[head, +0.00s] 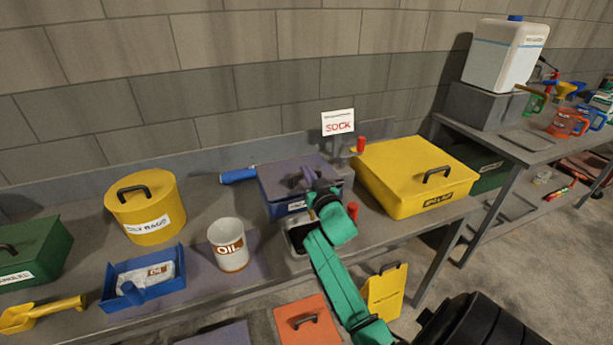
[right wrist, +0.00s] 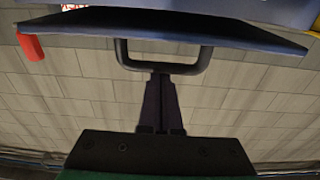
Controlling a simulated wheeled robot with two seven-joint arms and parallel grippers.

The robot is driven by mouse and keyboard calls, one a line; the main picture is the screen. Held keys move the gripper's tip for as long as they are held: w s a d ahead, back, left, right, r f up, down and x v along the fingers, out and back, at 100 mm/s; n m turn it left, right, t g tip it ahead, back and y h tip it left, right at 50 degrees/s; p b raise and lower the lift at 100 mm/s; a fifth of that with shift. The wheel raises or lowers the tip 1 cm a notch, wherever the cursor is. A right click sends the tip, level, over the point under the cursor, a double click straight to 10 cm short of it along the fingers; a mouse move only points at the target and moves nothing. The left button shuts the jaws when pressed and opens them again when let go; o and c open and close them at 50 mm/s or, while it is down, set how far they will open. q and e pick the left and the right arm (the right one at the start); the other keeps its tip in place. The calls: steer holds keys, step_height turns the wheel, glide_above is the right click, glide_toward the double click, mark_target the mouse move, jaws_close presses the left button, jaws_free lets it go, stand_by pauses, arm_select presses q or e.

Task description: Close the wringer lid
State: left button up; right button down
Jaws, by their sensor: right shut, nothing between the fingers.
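The wringer's slate-coloured lid (head: 275,180) is at mid-bench in the head view, with a blue, labelled front below it. How far the lid stands open is hard to tell. My right gripper (head: 308,180) is over the lid at its handle, and my green arm hides part of the front. In the right wrist view, the lid (right wrist: 225,32) spans the top with its dark handle (right wrist: 122,52) hanging below. The shut, empty fingers (right wrist: 160,78) end at the handle's bar; whether they touch it is unclear. My left gripper is not in view.
An open metal basin (head: 292,240) sits in front of the lid. A yellow box (head: 400,165) is close on the right, a white oil can (head: 229,262) on the left. A SOCK sign (head: 338,122) stands behind.

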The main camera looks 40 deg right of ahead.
arm_select(q)
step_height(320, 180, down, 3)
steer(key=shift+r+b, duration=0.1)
steer(key=shift+b, duration=0.6)
